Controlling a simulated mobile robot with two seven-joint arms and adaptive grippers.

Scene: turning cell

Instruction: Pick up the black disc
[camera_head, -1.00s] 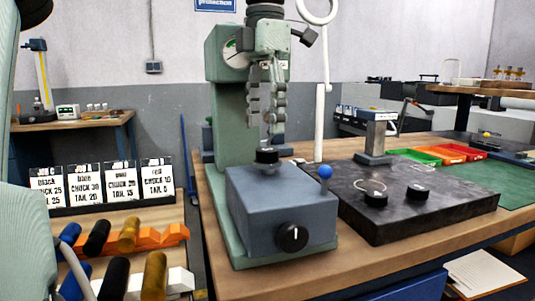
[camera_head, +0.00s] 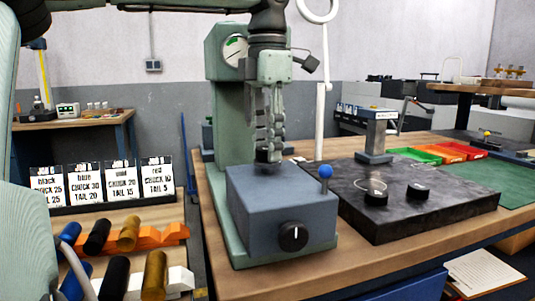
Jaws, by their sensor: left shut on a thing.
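The black disc (camera_head: 268,158) is on top of the blue-grey block of the green machine (camera_head: 228,150), partly hidden by the fingers. My left gripper (camera_head: 268,143) points straight down over it and is shut on it. I cannot tell whether the disc still touches the block top (camera_head: 250,177). Two similar black discs (camera_head: 376,198) (camera_head: 418,192) lie on the dark stone plate to the right. My right gripper is not in view.
The block has a blue ball lever (camera_head: 325,172) and a black front knob (camera_head: 293,236). A white post (camera_head: 321,120) stands just right of the gripper. The dark plate (camera_head: 440,205) has free room.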

